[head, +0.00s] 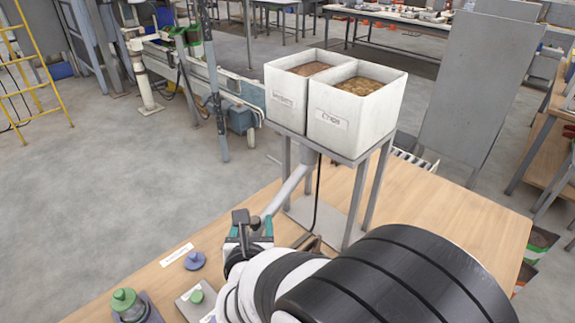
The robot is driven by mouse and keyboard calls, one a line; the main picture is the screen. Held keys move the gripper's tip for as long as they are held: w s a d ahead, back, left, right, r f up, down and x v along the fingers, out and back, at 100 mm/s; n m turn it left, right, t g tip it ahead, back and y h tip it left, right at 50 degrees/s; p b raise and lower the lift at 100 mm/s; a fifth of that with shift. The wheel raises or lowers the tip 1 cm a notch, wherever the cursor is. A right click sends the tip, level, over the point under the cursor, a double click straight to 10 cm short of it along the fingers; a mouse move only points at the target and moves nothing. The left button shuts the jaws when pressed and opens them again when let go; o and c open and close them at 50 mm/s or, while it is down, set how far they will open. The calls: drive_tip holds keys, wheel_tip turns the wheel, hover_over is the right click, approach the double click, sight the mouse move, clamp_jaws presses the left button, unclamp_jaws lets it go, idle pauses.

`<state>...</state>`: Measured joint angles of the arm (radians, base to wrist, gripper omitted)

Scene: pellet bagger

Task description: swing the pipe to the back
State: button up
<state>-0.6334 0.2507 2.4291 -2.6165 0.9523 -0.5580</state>
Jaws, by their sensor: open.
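The grey pipe (289,190) comes down at a slant from under the white bins on their stand. Its lower end points toward the front left, over the wooden table. My gripper (246,220) is open, right by the pipe's lower end. I cannot tell whether the pipe lies between the fingers or just beside them. My own arm hides part of the gripper and the area below it.
Two white bins (331,124) of pellets stand on a grey metal stand (364,197). On the wooden table (440,205) are a blue knob (194,260), a green button (196,296) and a green-topped part (124,299) at the front left. The table's left edge is close.

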drive_tip(key=w+a+m+g+h, duration=0.3)
drive_tip(key=w+a+m+h, duration=0.45)
drive_tip(key=w, duration=0.25)
drive_tip(key=f+v, duration=0.1)
drive_tip(key=v, duration=1.3)
drive_tip(key=s+d+m+g, duration=0.45)
drive_tip(key=d+m, duration=0.35)
drive_tip(key=d, duration=0.4)
drive_tip(key=s+d+m+g, duration=0.45)
drive_tip(key=d+m, duration=0.25)
drive_tip(key=d, duration=0.5)
drive_tip(key=s+d+f+m+g+y, duration=0.1)
drive_tip(key=s+m+y, duration=0.3)
drive_tip(key=s+m, duration=0.5)
drive_tip(key=s+d+f+m+y, duration=0.1)
drive_tip(key=s+f+m+y, duration=0.3)
drive_tip(key=s+m, duration=0.5)
drive_tip(key=shift+s+d+f+m+g, duration=0.25)
drive_tip(key=shift+s+d+m+g, duration=0.15)
drive_tip(key=shift+m, duration=0.05)
drive_tip(key=shift+y, duration=0.25)
